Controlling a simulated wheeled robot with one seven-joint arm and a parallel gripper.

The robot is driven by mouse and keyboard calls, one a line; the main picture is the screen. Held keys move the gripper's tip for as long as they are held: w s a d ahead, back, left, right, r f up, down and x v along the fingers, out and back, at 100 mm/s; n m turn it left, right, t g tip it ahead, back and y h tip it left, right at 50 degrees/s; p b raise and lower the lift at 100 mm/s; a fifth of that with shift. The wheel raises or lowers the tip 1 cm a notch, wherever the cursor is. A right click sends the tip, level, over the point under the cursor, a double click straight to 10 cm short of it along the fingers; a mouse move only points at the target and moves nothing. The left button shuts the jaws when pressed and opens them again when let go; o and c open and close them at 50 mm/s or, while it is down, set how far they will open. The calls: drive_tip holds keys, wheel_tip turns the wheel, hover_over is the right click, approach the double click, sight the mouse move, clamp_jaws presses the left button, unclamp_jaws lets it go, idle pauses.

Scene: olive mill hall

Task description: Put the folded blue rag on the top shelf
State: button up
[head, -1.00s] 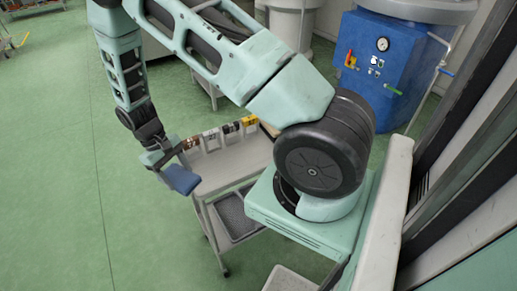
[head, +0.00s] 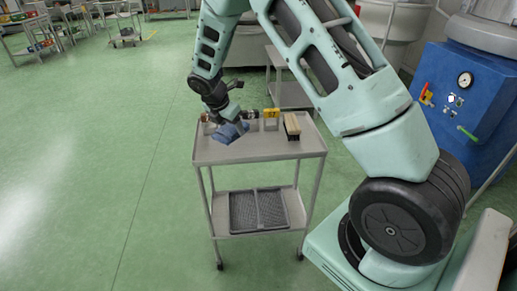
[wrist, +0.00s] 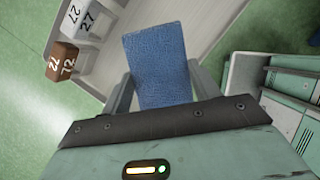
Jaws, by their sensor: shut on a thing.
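The folded blue rag (head: 230,132) is in my gripper (head: 243,122), above the left part of the cart's top shelf (head: 265,148). The wrist view shows the rag (wrist: 158,60) flat and rectangular, with the gripper's fingers (wrist: 156,95) shut on its two sides. The pale top shelf (wrist: 205,22) lies beneath it in that view. I cannot tell how large the gap between rag and shelf is.
The lower shelf holds a grey tray (head: 258,209). The shelf's front middle is clear. A blue machine (head: 455,95) stands at right.

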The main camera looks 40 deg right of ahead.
drive_tip(key=w+n, duration=0.1)
drive_tip(key=w+d+r+n+t+b, duration=0.1)
drive_tip(key=n, duration=0.1)
drive_tip(key=shift+w+d+n, duration=0.2)
drive_tip(key=shift+n, duration=0.1)
drive_tip(key=shift+f+y, duration=0.25)
drive_tip(key=shift+y, duration=0.05)
wheel_tip(320, 180, down, 9)
drive_tip(key=shift+w+f, duration=0.1)
drive_tip(key=shift+f, duration=0.05)
drive_tip(key=o, duration=0.9)
drive_tip(key=shift+f, duration=0.1)
drive_tip(key=shift+o, duration=0.2)
